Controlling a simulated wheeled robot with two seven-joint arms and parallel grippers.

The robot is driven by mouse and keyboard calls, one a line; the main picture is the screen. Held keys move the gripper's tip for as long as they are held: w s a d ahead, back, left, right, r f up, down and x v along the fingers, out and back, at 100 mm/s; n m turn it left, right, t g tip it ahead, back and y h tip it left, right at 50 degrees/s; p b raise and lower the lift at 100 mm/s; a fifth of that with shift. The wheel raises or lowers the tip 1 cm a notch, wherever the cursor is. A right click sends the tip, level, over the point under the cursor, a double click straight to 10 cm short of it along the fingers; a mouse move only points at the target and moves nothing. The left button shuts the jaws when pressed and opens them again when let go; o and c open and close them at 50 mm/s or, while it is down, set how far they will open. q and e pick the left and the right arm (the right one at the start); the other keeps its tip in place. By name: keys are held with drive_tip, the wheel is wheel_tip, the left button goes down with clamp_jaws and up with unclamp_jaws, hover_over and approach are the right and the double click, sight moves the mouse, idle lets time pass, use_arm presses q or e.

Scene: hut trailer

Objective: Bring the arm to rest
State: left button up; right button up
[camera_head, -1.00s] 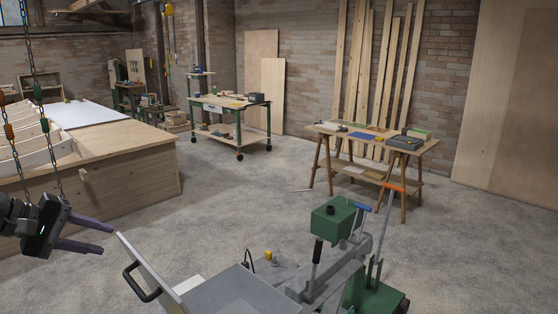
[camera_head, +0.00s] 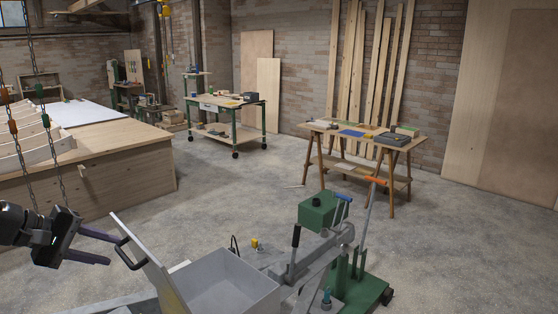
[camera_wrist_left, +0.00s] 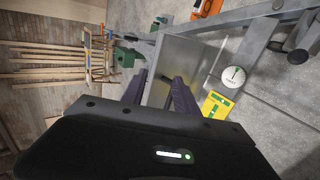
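My left gripper (camera_head: 100,247) is at the lower left of the head view, its two dark purple fingers apart with nothing between them. It is just left of the raised lid of a grey metal box (camera_head: 228,288). In the left wrist view the same fingers (camera_wrist_left: 158,92) are spread, with the grey box panel beyond them. My right gripper does not show in either view.
A green and grey wheeled machine (camera_head: 340,250) stands right of the box. A large wooden bench (camera_head: 105,180) is at left, with hanging chains (camera_head: 50,150) near my left arm. A trestle table (camera_head: 365,137) and green-legged workbench (camera_head: 225,105) stand behind. Open concrete floor lies between.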

use_arm(q)
drive_tip(key=s+d+f+g+y, duration=0.15)
drive_tip(key=d+f, duration=0.25)
drive_tip(key=f, duration=0.8)
drive_tip(key=d+f+g, duration=0.2)
drive_tip(key=d+f, duration=0.1)
drive_tip(key=f, duration=0.9)
drive_tip(key=s+d+f+g+y, duration=0.1)
drive_tip(key=d+f, duration=0.3)
drive_tip(key=f, duration=0.8)
drive_tip(key=s+d+f+m+g, duration=0.2)
drive_tip(key=s+d+f, duration=0.5)
drive_tip(key=f, duration=0.2)
drive_tip(key=s+d+f+m+g, duration=0.1)
drive_tip(key=s+d+f+m, duration=0.25)
drive_tip(key=s+d, duration=0.6)
drive_tip(key=s+d+f+m+g, duration=0.15)
drive_tip(key=s+d+f, duration=0.35)
drive_tip(key=s, duration=0.7)
drive_tip(key=w+d+f+m+t+b, duration=0.1)
drive_tip(key=w+d+f+b, duration=0.2)
drive_tip(key=f+b, duration=0.4)
drive_tip(key=w+b, duration=0.1)
drive_tip(key=b, duration=0.2)
drive_tip(key=shift+d+m+t, duration=0.25)
drive_tip(key=shift+m+t, duration=0.15)
